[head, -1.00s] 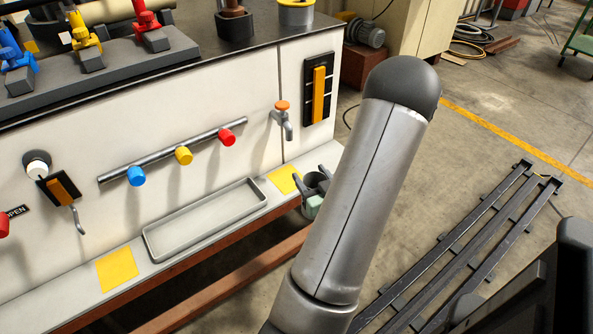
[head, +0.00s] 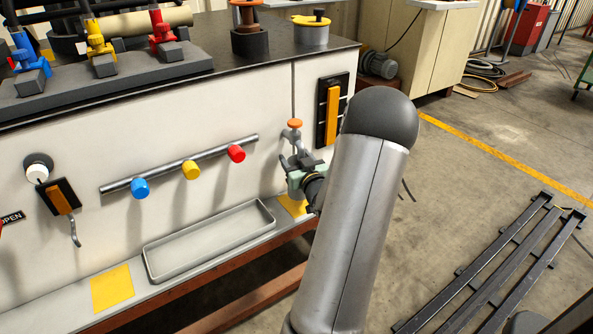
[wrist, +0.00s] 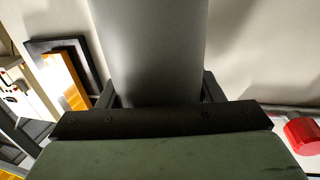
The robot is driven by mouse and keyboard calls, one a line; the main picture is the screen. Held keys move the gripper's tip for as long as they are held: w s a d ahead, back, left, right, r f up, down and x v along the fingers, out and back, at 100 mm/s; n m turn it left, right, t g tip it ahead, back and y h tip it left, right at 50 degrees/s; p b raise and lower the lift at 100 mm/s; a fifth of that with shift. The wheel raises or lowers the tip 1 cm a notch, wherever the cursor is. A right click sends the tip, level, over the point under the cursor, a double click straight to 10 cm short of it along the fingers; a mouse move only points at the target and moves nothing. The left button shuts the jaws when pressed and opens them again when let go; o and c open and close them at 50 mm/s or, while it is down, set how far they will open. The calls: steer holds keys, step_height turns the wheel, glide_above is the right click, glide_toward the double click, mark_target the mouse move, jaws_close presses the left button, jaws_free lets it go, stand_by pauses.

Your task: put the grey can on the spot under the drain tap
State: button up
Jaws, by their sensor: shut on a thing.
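The grey can (wrist: 150,50) fills the upper middle of the wrist view as a smooth grey cylinder, with a finger of my gripper (wrist: 158,92) on each side of it. In the head view my gripper (head: 301,160) is just below the drain tap (head: 293,127), which has an orange handle. I cannot clearly make out the can there. My gripper is shut on the can. A yellow spot (head: 291,206) lies on the ledge under the tap, partly covered by my gripper. The can's base and its height over the ledge are hidden.
A shallow grey tray (head: 208,242) lies on the ledge left of the yellow spot. Another yellow square (head: 112,289) lies farther left. A rail with blue, yellow and red knobs (head: 236,153) juts from the panel. An orange-handled black fitting (head: 332,115) is right of the tap.

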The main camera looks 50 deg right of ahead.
steer(key=shift+f+b, duration=0.65)
steer(key=shift+f, duration=1.2)
steer(key=shift+f+b, duration=0.1)
steer(key=shift+b, duration=0.2)
steer(key=o, duration=1.4)
steer(key=shift+r+p, duration=0.25)
steer(key=shift+p, duration=0.05)
steer(key=shift+s+a, duration=0.15)
steer(key=shift+s, duration=0.15)
steer(key=p+v, duration=0.2)
steer(key=v, duration=0.9)
steer(key=shift+s+a, duration=0.15)
steer(key=shift+s, duration=0.05)
